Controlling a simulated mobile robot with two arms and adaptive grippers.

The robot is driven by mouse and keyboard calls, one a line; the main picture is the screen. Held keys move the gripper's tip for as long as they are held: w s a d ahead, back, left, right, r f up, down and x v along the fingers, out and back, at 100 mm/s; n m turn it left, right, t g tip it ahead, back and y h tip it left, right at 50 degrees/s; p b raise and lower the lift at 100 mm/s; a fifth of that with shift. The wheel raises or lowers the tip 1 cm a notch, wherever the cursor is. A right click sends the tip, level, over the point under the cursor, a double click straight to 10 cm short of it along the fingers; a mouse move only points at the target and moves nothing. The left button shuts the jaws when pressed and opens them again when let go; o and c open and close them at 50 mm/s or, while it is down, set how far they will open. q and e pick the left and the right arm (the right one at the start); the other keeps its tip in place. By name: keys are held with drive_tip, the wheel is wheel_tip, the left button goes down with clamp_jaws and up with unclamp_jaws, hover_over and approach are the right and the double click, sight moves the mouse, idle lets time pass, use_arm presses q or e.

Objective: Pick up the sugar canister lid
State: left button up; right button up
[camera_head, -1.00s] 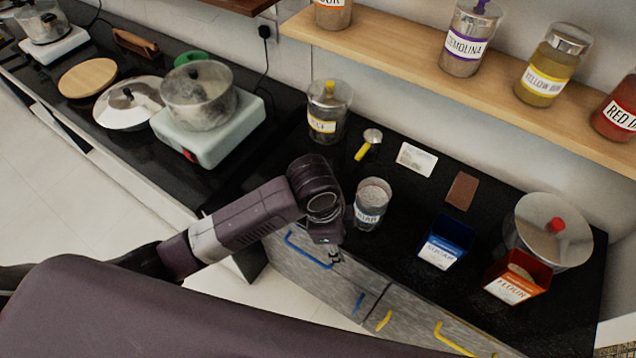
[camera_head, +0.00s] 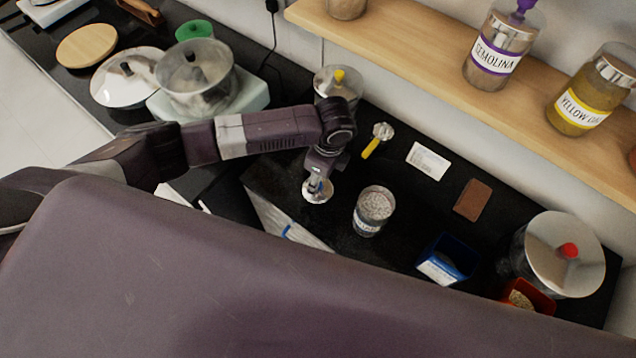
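The sugar canister lid appears to be the small round silver disc with a blue knob (camera_head: 317,194) near the counter's front edge. My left gripper (camera_head: 318,184) points down right over it, with its fingertips at the blue knob. The fingers are too small to tell whether they grip the knob, or whether the lid is on the counter or raised. The open glass canister (camera_head: 372,212), full of pale grains, stands upright just right of the lid. My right gripper is not in view.
A spoon with a yellow handle (camera_head: 376,141), a white card (camera_head: 428,161) and a brown block (camera_head: 472,200) lie behind the canister. A blue box (camera_head: 447,262), a red box (camera_head: 527,296) and a big red-knobbed canister (camera_head: 566,254) stand right. A shelf (camera_head: 420,52) overhangs the back.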

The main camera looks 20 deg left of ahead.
use_arm(q)
drive_tip(key=shift+w+f, duration=0.2)
drive_tip(key=shift+f, duration=0.75)
drive_tip(key=shift+s, duration=0.15)
drive_tip(key=shift+r, duration=0.1)
drive_tip(key=shift+c, duration=0.2)
clamp_jaws()
drive_tip(key=shift+r, duration=0.1)
